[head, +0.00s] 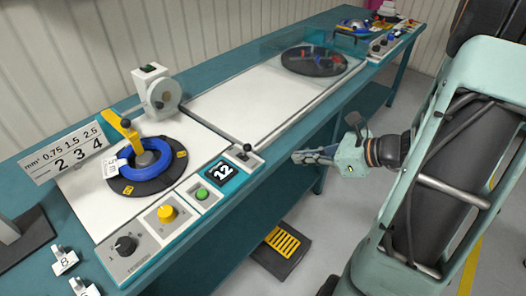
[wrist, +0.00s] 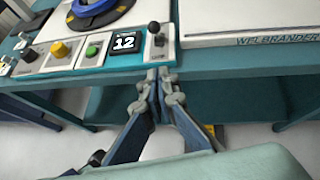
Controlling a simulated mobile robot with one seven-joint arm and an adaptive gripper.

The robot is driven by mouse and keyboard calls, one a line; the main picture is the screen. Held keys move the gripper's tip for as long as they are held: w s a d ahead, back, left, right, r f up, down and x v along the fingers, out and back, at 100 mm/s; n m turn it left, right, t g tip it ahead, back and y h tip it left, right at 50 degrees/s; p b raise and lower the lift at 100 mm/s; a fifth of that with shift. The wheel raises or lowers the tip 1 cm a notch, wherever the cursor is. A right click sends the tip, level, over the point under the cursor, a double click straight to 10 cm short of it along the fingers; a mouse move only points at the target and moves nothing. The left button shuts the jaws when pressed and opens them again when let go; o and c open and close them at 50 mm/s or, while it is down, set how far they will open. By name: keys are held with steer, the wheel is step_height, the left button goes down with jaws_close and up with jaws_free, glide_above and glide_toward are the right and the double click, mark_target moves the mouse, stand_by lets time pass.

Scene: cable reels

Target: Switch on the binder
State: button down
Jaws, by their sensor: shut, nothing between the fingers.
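My gripper (head: 299,157) is shut and empty, in front of the bench edge and to the right of the near machine's control panel. In the wrist view its fingertips (wrist: 158,76) meet just below the lever. The panel carries a black rotary knob (head: 124,245), a yellow knob (head: 166,213), a green button (head: 202,193), a display (head: 221,172) reading 12 and a black-tipped lever (head: 246,149). A blue cable coil (head: 131,172) sits on a dark round plate (head: 178,171). I cannot tell which unit is the binder.
A second round plate (head: 314,71) with red and blue parts lies under a clear cover farther along the bench. Another control panel (head: 383,45) stands at the far end. A pedal with yellow stripes (head: 282,242) is on the floor. Numbered blocks (head: 65,261) lie at the near left.

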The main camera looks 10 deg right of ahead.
mark_target(247, 148)
steer(key=x, duration=0.4)
steer(key=r+x, duration=0.1)
steer(key=x, duration=0.3)
steer(key=a+r+b+x, duration=0.1)
steer(key=x, duration=0.4)
steer(key=shift+w+r, duration=0.15)
steer(key=shift+w, duration=0.25)
steer(key=shift+r, duration=0.15)
steer(key=shift+r+p, duration=0.1)
steer(key=shift+p, duration=0.45)
steer(key=shift+w+p, duration=0.1)
steer(key=shift+p, duration=0.2)
